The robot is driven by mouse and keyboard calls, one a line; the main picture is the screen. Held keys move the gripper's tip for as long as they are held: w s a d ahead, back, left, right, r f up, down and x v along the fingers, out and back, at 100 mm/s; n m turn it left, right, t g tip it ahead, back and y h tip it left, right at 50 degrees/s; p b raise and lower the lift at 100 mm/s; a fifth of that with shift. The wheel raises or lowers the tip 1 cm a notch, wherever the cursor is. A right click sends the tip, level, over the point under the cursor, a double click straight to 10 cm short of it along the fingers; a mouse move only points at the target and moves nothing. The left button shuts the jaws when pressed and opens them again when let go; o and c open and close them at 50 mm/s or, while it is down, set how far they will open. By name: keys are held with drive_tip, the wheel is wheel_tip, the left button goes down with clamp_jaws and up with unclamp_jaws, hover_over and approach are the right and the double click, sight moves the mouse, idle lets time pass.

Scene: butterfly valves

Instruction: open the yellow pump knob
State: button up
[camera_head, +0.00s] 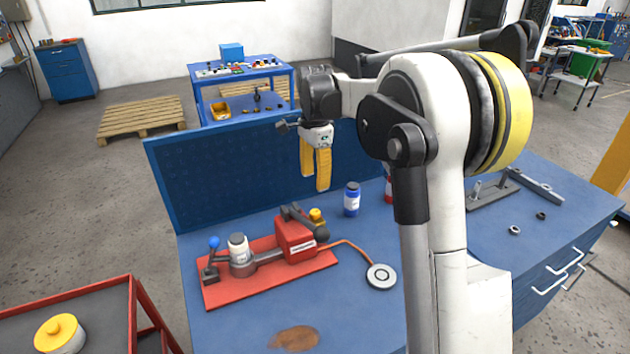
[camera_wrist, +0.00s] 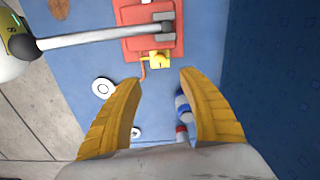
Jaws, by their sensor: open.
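The yellow pump knob (camera_head: 316,214) sits on the far side of the red pump block (camera_head: 294,238), partly hidden by the pump's grey lever with its black ball end (camera_head: 321,235). In the wrist view the yellow knob (camera_wrist: 159,61) is at the top middle, at the edge of the red pump (camera_wrist: 150,25). My gripper (camera_head: 315,184) has two yellow fingers pointing down, and it hangs above the bench, clear of the knob. In the wrist view my gripper (camera_wrist: 160,78) is open and empty, with the knob beyond the gap between its fingertips.
The pump stands on a red base plate (camera_head: 225,292) on the blue bench (camera_head: 225,325). An orange hose leads to a round grey disc (camera_head: 380,276). A blue bottle (camera_head: 352,199) and a red bottle (camera_head: 389,190) stand to the right. A blue back panel (camera_head: 220,180) rises behind.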

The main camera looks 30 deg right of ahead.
sight(315, 212)
drive_tip(key=shift+m, duration=0.5)
wheel_tip(315, 212, down, 12)
drive_tip(key=p, duration=0.5)
